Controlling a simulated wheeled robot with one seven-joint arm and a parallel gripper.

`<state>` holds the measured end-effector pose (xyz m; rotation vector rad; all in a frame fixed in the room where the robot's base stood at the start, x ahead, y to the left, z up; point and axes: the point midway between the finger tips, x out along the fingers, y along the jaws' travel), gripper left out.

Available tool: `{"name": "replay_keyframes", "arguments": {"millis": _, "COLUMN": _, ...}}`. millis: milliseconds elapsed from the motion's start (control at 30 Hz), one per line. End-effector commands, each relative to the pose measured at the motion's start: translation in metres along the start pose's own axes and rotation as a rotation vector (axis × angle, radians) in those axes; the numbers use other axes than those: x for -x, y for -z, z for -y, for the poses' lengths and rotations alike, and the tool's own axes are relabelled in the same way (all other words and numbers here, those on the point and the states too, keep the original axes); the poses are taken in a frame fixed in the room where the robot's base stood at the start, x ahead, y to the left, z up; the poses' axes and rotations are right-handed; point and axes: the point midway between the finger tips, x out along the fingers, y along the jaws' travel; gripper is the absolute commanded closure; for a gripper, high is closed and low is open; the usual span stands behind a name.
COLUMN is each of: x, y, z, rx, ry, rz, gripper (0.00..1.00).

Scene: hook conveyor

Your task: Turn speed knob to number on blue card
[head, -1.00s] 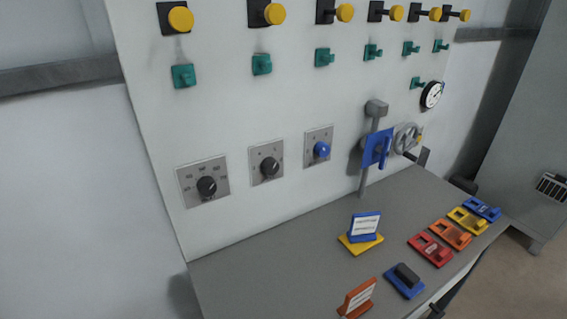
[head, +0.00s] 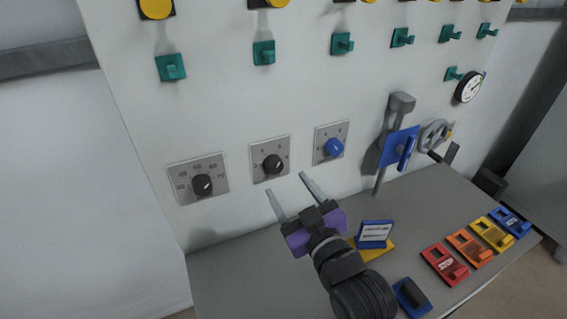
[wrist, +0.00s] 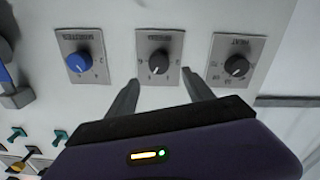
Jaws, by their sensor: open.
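Three knobs on grey square plates sit in a row on the white panel: a black knob (head: 202,185) at left, a black knob (head: 272,165) in the middle and a blue knob (head: 334,148) at right. The wrist view shows the row reversed, with the middle black knob (wrist: 159,60) just beyond my fingertips. My gripper (head: 291,185) is open and empty, its fingers pointing at the panel below the middle knob. A blue card (head: 374,232) with white face stands on the grey shelf; its writing is unreadable.
A yellow block (head: 381,250) lies by the blue card. Red, orange, yellow and blue pieces lie along the shelf's right side. A blue-plated lever (head: 401,148) and a grey wheel (head: 435,133) are right of the knobs. Teal hooks (head: 264,53) run above.

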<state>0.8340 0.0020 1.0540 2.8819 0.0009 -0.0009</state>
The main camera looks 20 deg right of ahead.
Motion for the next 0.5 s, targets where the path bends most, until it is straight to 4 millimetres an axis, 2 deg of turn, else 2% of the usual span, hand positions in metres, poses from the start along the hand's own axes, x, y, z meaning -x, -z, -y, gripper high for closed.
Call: {"name": "replay_keyframes", "arguments": {"millis": 500, "x": -0.067, "y": 0.002, "z": -0.001, "rx": 0.003, "ry": -0.001, "rz": -0.002, "gripper": 0.4}}
